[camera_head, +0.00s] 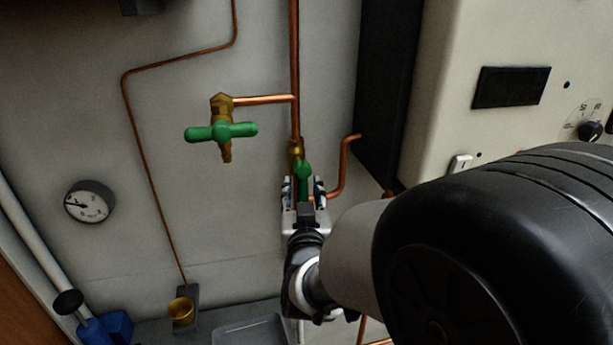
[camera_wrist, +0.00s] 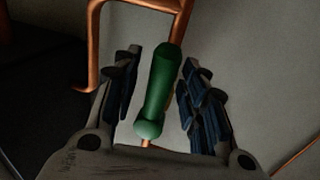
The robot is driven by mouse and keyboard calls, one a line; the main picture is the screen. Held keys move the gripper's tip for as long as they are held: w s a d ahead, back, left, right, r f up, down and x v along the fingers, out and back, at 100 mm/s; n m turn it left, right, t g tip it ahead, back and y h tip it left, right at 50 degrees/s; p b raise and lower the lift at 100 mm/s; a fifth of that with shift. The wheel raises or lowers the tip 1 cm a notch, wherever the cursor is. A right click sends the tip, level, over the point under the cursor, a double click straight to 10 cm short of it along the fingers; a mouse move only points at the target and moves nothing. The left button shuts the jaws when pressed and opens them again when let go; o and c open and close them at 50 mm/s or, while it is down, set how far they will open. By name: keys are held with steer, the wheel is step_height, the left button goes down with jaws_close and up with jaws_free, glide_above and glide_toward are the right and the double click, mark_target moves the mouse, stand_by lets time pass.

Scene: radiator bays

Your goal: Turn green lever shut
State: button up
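A green lever (camera_head: 303,172) sits on a brass valve (camera_head: 296,149) on the upright copper pipe and points roughly along that pipe. My gripper (camera_head: 303,188) is at the lever, with one finger on each side. In the wrist view, the green lever (camera_wrist: 160,88) stands between the two blue-padded fingers, slightly tilted. Gaps show on both sides, so the gripper is open around it and not visibly touching. The gripper partly hides the lever's lower end in the head view. A second green handle, a crossbar (camera_head: 220,132), is on a brass tap at the upper left.
Copper pipes (camera_head: 294,60) run along the pale wall beside the lever, with a bent pipe (camera_head: 345,165) close on its right. A dark panel and a cream cabinet (camera_head: 450,110) stand at right. A gauge (camera_head: 90,202) is at left. A grey tray (camera_head: 250,332) is below.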

jaws_close()
stand_by(0.6)
